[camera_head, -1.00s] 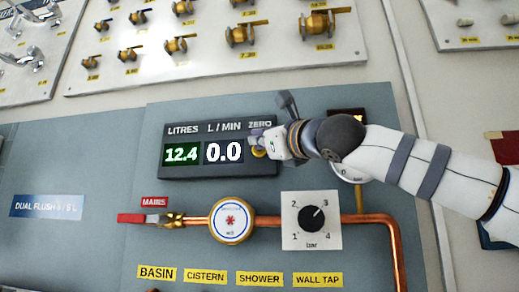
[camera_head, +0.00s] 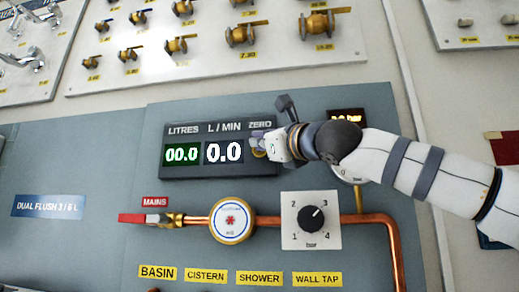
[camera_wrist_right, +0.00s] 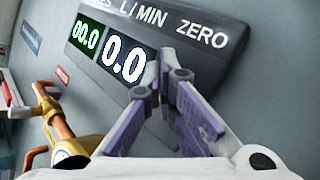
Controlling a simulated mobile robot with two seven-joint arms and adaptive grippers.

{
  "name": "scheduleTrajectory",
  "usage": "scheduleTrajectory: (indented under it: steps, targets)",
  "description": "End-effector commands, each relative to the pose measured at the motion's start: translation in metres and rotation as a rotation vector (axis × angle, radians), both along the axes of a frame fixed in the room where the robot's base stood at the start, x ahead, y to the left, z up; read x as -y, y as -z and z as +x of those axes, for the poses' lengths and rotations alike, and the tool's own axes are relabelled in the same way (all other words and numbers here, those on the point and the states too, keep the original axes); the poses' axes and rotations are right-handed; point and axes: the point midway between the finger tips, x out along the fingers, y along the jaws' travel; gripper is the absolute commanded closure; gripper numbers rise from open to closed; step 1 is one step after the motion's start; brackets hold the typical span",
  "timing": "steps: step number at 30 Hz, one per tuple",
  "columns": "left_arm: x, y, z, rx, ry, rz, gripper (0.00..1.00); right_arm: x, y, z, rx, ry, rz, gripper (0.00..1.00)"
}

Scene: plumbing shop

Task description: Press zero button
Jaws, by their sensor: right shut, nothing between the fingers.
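The dark meter panel (camera_head: 190,172) is on the grey wall board, with labels LITRES, L / MIN and ZERO. Its green litres display (camera_head: 182,155) reads 00.0 and its white flow display (camera_head: 224,152) reads 0.0. A sliver of the yellow zero button (camera_head: 258,153) shows under the ZERO label, mostly hidden by my right gripper (camera_head: 257,142). That gripper is shut and empty, its tips at the button; I cannot tell whether they touch it. In the right wrist view the closed purple fingers (camera_wrist_right: 168,75) point at the panel below ZERO, hiding the button. My left gripper is not in view.
Below the panel are a red-handled mains valve (camera_head: 135,218), a round white meter (camera_head: 232,221), a pressure dial (camera_head: 312,216) marked 1 to 4 bar, and copper pipe (camera_head: 395,255). A gauge is partly behind my right arm. Brass valves (camera_head: 240,35) hang above.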

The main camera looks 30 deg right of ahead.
Motion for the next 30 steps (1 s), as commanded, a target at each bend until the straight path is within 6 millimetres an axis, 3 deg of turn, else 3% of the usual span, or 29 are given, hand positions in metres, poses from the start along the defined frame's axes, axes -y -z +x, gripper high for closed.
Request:
scheduleTrajectory:
  steps: [13, 24, 30]
  targets:
    - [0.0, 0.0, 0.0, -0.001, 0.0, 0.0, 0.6, -0.007, 0.001, -0.009, 0.0, 0.0, 0.0, 1.0]
    - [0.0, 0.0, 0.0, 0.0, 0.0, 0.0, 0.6, -0.035, 0.0, -0.046, 0.001, 0.0, -0.001, 1.0]
    - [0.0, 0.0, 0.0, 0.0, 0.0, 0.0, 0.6, -0.042, 0.001, -0.056, -0.001, 0.0, 0.0, 1.0]
